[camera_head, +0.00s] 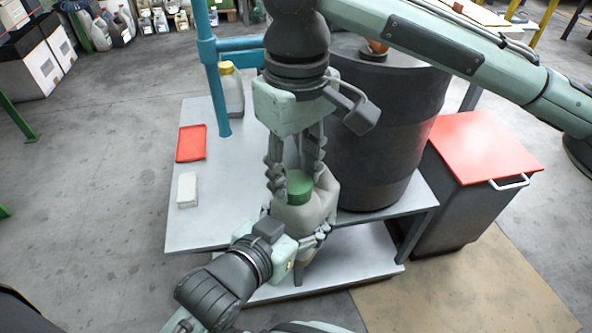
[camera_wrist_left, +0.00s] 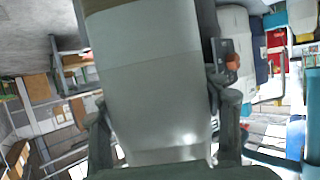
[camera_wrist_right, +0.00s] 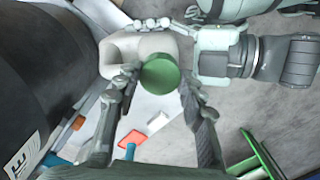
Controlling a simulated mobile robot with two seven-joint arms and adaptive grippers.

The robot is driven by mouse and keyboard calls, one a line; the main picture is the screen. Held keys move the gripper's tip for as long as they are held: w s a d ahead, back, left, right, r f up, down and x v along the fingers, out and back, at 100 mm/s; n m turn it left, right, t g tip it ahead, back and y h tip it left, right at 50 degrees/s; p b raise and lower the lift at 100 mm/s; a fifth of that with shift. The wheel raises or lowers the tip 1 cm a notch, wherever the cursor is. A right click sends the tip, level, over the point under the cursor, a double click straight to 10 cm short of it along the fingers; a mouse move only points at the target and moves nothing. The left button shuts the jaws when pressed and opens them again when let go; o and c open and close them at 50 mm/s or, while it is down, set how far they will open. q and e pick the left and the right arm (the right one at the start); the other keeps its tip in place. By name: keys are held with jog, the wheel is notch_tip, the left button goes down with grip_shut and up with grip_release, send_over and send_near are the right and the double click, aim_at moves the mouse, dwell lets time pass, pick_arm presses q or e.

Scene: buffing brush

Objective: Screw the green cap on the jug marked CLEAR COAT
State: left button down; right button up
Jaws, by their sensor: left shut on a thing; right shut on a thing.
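A pale jug (camera_head: 309,212) stands upright near the front edge of the grey table. Its body fills the left wrist view (camera_wrist_left: 150,90); no CLEAR COAT marking can be read. My left gripper (camera_head: 312,238) comes in from the front left and is shut on the jug's body. The green cap (camera_head: 299,187) is at the jug's top, also clear in the right wrist view (camera_wrist_right: 160,74). My right gripper (camera_head: 295,176) points down from above, its fingers shut on the cap's sides. I cannot tell how far the cap sits on the neck, which is hidden.
A dark drum (camera_head: 385,130) stands close to the right of the jug. A jug with a yellow cap (camera_head: 232,92), a red tray (camera_head: 191,144) and a white block or cloth (camera_head: 187,189) are on the table's left. A red-lidded bin (camera_head: 482,146) stands at right.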

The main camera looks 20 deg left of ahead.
jog(key=o, duration=1.3)
jog(key=shift+r, duration=0.1)
jog(key=shift+r, duration=2.2)
jog(key=shift+c, duration=0.5)
jog(key=n, duration=0.2)
jog(key=r+n, duration=0.1)
jog(key=n, duration=0.1)
jog(key=r+n, duration=0.1)
jog(key=n, duration=0.1)
jog(key=shift+w, duration=0.1)
jog(key=n, duration=0.3)
jog(key=r+n, duration=0.1)
jog(key=n, duration=0.2)
jog(key=shift+r, duration=0.2)
